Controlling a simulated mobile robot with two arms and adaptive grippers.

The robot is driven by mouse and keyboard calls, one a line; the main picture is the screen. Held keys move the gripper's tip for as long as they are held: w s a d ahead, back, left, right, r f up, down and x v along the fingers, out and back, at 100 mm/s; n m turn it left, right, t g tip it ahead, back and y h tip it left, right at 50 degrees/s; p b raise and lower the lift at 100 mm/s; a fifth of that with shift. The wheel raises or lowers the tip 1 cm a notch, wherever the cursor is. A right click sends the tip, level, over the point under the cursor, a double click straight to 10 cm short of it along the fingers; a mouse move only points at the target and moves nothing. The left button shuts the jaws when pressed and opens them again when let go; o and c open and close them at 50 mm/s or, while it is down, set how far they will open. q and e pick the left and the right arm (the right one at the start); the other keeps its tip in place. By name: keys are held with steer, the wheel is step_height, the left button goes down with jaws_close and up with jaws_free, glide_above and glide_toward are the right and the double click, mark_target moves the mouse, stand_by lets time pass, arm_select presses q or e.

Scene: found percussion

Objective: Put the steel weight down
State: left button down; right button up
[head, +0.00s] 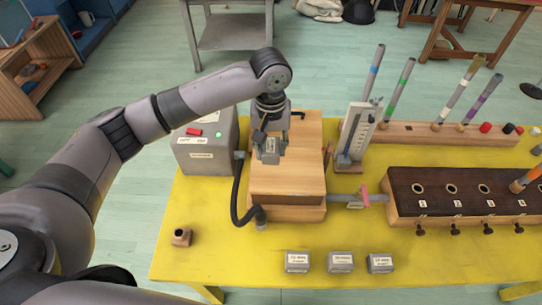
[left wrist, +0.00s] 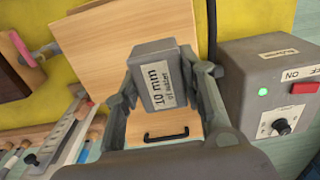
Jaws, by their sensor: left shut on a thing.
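My left gripper (head: 268,146) is shut on a grey steel weight (head: 270,157) over the top of the pale wooden box (head: 290,185). In the left wrist view the weight (left wrist: 153,62) sits between the two fingers, with a white label reading "10 mm of water". The wooden top (left wrist: 110,50) with its black handle lies below it. I cannot tell whether the weight touches the wood. Several similar-looking weights are here: three labelled ones stand in a row at the table's front, the left (head: 297,262), middle (head: 341,262) and right (head: 380,263). My right gripper is not in view.
A grey control box (head: 207,150) with a green light and red switch stands left of the wooden box, joined by a black hose (head: 237,195). A gauge (head: 356,135) and a dark-topped holed chest (head: 460,195) stand right. The yellow table (head: 440,255) is clear at front right.

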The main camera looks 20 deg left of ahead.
mark_target(271, 168)
arm_select(q)
steer(key=shift+f+p, duration=0.3)
steer(key=shift+f, duration=2.25)
steer(key=c, duration=1)
jaws_free()
steer(key=shift+f, duration=0.1)
steer(key=shift+c, duration=0.2)
steer(key=shift+r, duration=0.25)
step_height(271, 168, up, 12)
steer(key=shift+f+b, duration=0.1)
steer(key=shift+b, duration=1.05)
